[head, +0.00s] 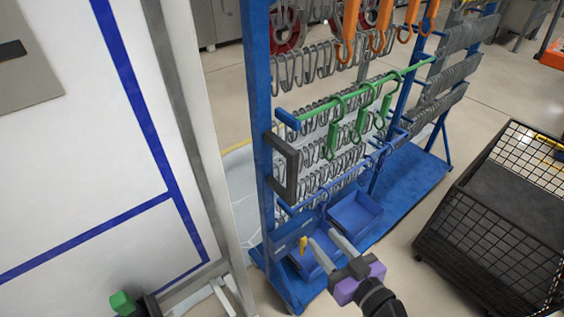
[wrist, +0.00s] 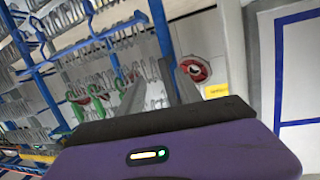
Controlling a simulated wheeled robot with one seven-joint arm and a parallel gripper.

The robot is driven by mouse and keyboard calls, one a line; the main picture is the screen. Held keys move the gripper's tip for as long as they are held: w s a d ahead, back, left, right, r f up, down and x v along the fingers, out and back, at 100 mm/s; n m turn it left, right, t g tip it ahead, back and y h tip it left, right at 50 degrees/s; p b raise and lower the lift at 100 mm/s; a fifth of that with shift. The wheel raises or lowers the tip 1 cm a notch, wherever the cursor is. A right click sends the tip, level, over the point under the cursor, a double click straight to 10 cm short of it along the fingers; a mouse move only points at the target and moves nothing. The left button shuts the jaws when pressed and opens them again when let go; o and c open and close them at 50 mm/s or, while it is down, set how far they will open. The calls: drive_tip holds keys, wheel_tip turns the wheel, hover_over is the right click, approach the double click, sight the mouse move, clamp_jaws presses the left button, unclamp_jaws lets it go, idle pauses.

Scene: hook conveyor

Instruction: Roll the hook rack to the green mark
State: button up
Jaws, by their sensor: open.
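The hook rack (head: 262,120) is a blue upright frame hung with rows of grey hooks, plus green and orange ones. A dark grey handle (head: 285,168) is fixed to its near left post. Its blue base (head: 408,180) carries blue trays. My gripper (head: 321,236) is open and empty, below and right of the handle in the head view, apart from it, in front of the trays. In the wrist view my gripper's fingers (wrist: 160,72) point toward hooks and a blue post (wrist: 162,30). I cannot make out a green mark on the floor.
A white panel with blue lines (head: 80,150) stands close on the rack's left. A black mesh crate (head: 500,215) stands on the right. Beige floor (head: 385,255) is clear between the rack and the crate. A green knob (head: 122,303) shows at the lower left.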

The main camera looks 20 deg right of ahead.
sight(295, 175)
drive_tip(key=w+r+n+y, duration=0.1)
drive_tip(key=w+r, duration=0.2)
drive_tip(key=w+r+n+t+y, duration=0.1)
drive_tip(key=w+r, duration=0.2)
drive_tip(key=w, duration=0.1)
drive_tip(key=w+a+r+y, duration=0.1)
drive_tip(key=w+r, duration=0.2)
drive_tip(key=w, duration=0.1)
drive_tip(key=shift+w+r+n+t+y+p, duration=0.1)
drive_tip(key=shift+w+n+t+y+p, duration=0.05)
drive_tip(key=shift+n+t+y+p, duration=0.2)
drive_tip(key=p+x, duration=0.1)
drive_tip(key=x, duration=0.6)
drive_tip(key=shift+w+p, duration=0.2)
drive_tip(key=shift+p, duration=0.15)
clamp_jaws()
